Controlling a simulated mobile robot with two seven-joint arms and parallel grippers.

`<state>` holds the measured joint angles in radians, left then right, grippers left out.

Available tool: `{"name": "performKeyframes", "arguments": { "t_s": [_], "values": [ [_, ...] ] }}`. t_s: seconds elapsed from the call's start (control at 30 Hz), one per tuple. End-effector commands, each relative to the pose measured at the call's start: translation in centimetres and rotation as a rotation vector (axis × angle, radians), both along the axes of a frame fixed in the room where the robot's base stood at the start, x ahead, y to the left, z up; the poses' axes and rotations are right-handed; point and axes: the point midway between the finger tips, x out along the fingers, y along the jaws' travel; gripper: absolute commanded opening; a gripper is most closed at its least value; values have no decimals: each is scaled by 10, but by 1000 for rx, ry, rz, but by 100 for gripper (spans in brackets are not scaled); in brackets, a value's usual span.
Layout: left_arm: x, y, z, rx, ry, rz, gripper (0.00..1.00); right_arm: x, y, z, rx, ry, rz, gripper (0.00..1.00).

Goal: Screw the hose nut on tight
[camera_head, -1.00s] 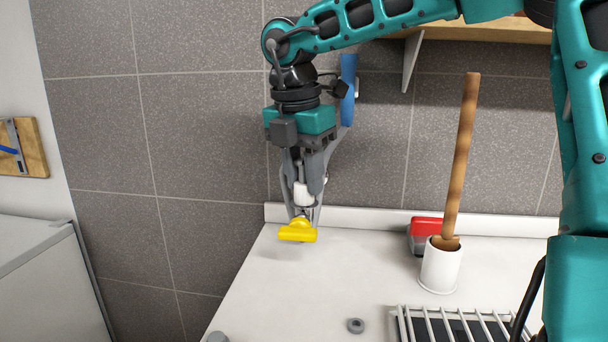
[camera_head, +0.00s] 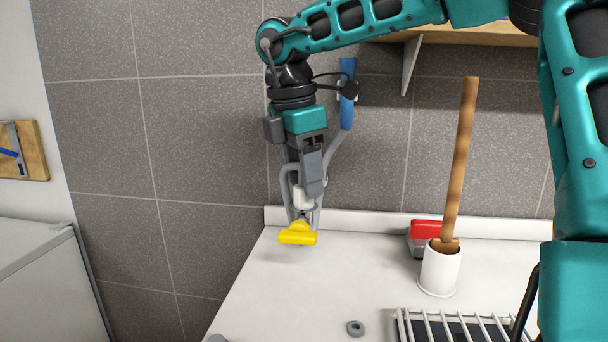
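The hose nut (camera_head: 303,201) is a small white collar in the middle of the head view, just above a yellow tap handle (camera_head: 298,234). A grey hose (camera_head: 338,150) runs down from a blue piece (camera_head: 347,92) on the wall and bends around near the nut. My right gripper (camera_head: 309,190) points down over the nut, its fingertips at the nut's upper part. I see it nearly side-on, one finger in front of the other. The gap between the fingers is hidden, so I cannot tell whether they grip. My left gripper is not in view.
On the white counter (camera_head: 330,270) stand a white cup (camera_head: 440,272) with a wooden stick (camera_head: 461,150), a red object (camera_head: 426,230), a small grey ring (camera_head: 355,328) and a wire rack (camera_head: 450,326). A shelf (camera_head: 480,32) is above. The counter's middle is clear.

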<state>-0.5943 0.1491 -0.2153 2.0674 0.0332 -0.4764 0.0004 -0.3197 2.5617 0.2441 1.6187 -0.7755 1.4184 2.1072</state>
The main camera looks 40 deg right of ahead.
Motion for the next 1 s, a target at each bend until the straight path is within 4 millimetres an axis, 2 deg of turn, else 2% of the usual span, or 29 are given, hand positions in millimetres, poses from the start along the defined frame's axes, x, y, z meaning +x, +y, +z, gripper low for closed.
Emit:
{"name": "performKeyframes", "arguments": {
  "t_s": [0.1,0.33,0.47,0.57,0.77,1.0],
  "values": [
    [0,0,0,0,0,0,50,-1,0,-2,1,5,0,60],
    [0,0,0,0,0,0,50,-1,0,-3,3,8,1,60],
    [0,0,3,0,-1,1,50,0,1,6,4,5,1,60],
    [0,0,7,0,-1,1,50,0,4,23,4,4,1,60],
    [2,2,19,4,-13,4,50,2,10,69,3,4,0,60],
    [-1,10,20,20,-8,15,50,4,16,112,3,4,0,60]
  ]
}}
